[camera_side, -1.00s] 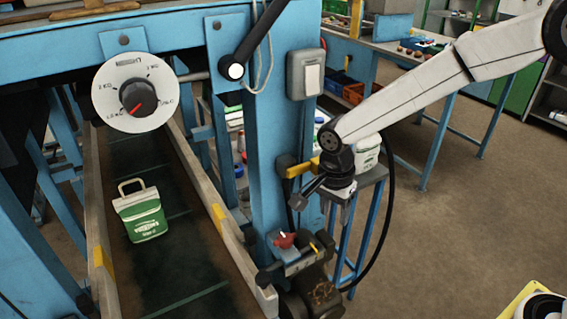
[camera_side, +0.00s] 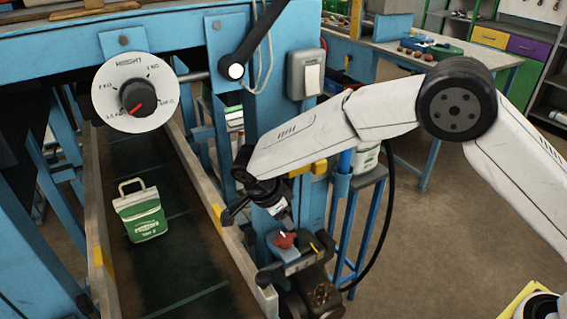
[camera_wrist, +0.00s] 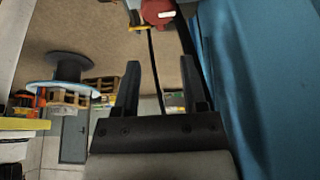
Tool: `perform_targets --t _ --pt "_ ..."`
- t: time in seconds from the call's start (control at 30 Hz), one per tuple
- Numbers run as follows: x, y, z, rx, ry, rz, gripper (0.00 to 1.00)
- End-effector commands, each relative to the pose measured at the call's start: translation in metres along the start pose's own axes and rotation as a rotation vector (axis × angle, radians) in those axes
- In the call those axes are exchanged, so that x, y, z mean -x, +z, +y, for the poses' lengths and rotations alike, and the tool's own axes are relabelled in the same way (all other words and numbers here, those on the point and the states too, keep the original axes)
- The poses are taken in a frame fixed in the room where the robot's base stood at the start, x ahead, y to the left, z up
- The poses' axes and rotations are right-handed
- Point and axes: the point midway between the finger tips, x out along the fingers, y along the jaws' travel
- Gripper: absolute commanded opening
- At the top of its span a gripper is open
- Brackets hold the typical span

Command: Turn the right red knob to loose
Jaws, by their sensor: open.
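A red knob (camera_side: 285,240) with a white mark sits on a small blue housing (camera_side: 278,252) at the foot of the blue post, to the right of the conveyor. The knob also shows at the top edge of the wrist view (camera_wrist: 157,12), beyond the fingertips. My gripper (camera_side: 230,216) is above and left of the knob in the side view, apart from it. In the wrist view my gripper (camera_wrist: 160,64) has its two dark fingers spread, with nothing between them. A round white dial (camera_side: 106,96) with a black knob and red pointer hangs at upper left.
A green and white sack (camera_side: 140,212) stands on the dark conveyor belt (camera_side: 185,262) between side rails. A blue post (camera_side: 262,130) carries a switch box (camera_side: 306,74) and a black lever (camera_side: 254,46). A small yellow part (camera_side: 316,247) is beside the knob.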

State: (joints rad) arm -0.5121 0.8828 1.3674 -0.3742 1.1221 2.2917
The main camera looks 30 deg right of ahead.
Motion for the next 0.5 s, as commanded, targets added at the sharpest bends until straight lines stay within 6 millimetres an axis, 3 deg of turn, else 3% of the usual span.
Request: perform_targets --t 0.27,0.5 --pt "-0.002 0.0 -0.001 0.006 -0.004 0.005 0.54" --pt "-0.019 0.0 -0.001 0.004 -0.001 0.005 0.54"
